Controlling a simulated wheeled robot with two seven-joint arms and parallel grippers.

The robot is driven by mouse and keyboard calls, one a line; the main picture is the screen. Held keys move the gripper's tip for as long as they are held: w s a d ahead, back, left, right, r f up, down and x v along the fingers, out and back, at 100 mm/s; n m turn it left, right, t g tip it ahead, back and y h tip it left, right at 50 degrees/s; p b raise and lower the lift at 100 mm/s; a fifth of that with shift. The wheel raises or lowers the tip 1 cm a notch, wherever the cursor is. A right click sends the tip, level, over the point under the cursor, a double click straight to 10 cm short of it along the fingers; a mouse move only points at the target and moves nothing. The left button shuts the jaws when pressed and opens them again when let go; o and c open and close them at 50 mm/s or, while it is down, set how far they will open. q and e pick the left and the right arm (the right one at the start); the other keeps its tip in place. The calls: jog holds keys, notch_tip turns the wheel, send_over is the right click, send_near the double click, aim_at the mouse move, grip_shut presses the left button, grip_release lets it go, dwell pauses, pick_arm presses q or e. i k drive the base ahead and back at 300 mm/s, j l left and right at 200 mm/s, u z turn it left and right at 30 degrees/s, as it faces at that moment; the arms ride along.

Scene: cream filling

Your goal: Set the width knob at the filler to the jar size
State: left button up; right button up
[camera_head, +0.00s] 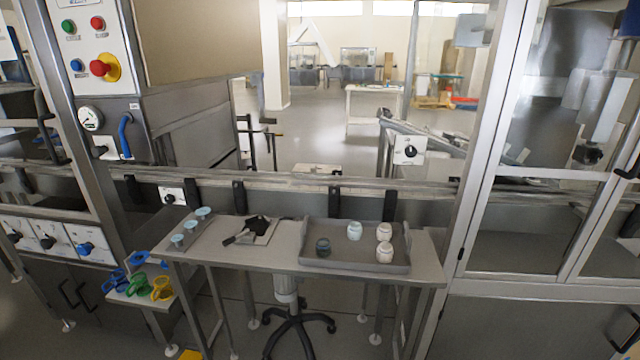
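Several knobs are in view, and their labels are too small to read, so I cannot tell which is the width knob. One black knob (410,151) sits on a white plate by the conveyor at centre right. Another small black knob (172,197) is on a white plate below the rail at left. The lower left panel has two black knobs (47,242) and a blue knob (86,248). Neither gripper is in view.
A narrow table (262,256) stands in front of the rail, with pale blue round pieces (190,226) and a dark tool (240,238). A stool (290,315) is under it. Coloured rings (161,288) lie on a low stand. Glass-doored cabinet (530,220) at right.

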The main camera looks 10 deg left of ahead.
aim_at(170, 199)
jog(key=u, duration=1.3)
jog(key=i+l+z, duration=0.8)
jog(key=i, duration=0.1)
